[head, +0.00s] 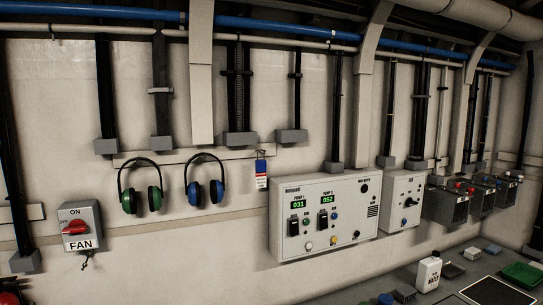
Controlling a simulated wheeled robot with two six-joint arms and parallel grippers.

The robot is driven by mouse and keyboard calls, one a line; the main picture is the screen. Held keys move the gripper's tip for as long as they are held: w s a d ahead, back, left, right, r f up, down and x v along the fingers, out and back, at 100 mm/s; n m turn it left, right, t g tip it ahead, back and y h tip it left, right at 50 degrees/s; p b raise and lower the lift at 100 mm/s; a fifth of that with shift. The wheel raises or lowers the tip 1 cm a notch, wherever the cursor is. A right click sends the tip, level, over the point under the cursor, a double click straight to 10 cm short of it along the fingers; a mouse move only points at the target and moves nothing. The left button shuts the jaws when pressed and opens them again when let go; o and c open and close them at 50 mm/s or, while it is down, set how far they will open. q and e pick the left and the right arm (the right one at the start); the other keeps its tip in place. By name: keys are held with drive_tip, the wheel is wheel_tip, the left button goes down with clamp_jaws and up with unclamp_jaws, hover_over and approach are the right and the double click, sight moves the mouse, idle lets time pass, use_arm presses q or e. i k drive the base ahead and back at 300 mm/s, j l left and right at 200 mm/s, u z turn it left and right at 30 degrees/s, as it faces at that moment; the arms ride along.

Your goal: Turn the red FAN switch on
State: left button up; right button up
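The FAN switch box (91,218) is a grey box on the wall at the left of the head view. Its red handle (76,228) lies roughly level across the front. "ON" is printed above the handle, small lettering that looks like "OFF" is at its upper left, and a white "FAN" label is below. A small dark item hangs under the box. Neither of my grippers shows in this view.
Green earmuffs (141,200) and blue earmuffs (206,194) hang right of the switch. A blue padlock with a tag (261,170) hangs beyond them. A white pump panel (325,213) juts from the wall. A white bottle (428,273) stands at lower right. A partly cut-off reddish thing shows at bottom left.

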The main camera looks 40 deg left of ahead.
sight(76, 226)
drive_tip(key=u, duration=2.35)
